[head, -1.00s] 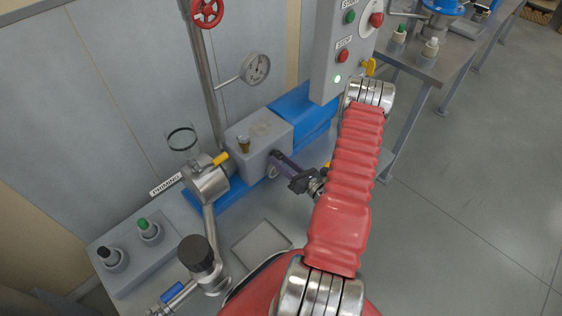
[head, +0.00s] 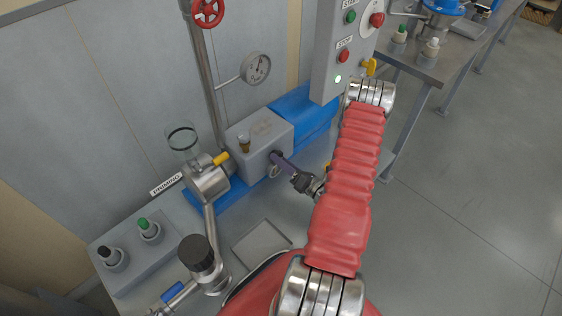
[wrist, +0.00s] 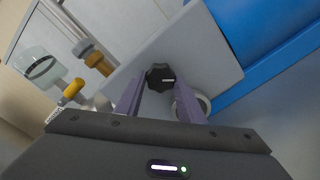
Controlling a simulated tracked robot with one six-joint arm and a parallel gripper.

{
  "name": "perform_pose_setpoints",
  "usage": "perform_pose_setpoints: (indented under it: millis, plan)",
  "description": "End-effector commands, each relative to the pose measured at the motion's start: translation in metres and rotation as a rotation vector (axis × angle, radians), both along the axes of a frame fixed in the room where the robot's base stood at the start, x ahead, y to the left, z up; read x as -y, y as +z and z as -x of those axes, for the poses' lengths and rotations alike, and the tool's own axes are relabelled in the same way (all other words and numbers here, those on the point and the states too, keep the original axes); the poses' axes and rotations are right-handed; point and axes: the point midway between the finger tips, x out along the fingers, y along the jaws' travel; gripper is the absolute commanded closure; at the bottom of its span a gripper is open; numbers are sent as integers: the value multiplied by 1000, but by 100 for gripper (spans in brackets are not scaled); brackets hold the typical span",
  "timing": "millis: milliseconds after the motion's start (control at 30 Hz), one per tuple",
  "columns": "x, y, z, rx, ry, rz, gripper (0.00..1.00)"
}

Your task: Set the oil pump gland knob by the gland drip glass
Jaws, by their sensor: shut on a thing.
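The black lobed gland knob (wrist: 160,77) sits on the face of the grey pump housing (head: 262,134). My gripper (head: 276,157) reaches the housing's right side, and its purple fingers are shut on the knob. In the head view the fingers hide the knob. A small pale round cup (wrist: 204,103), perhaps the gland drip glass, shows beside the right finger in the wrist view, partly hidden by it. Its contents cannot be made out.
A clear glass (head: 182,140) and a yellow lever (head: 221,158) stand left of the housing. A gauge (head: 257,68) and a control box (head: 338,50) with a lit green lamp are behind. A square plate (head: 262,246) lies in front.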

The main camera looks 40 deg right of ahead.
Motion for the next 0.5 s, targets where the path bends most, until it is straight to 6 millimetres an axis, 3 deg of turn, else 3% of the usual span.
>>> perform_pose_setpoints:
  millis: [67,100,333,500]
  plan:
    - [3,-1,0,-3,-7,2,87]
    - [3,-1,0,-3,-8,2,63]
    - [2,0,0,-2,-4,2,47]
    - [1,0,0,-1,-3,2,46]
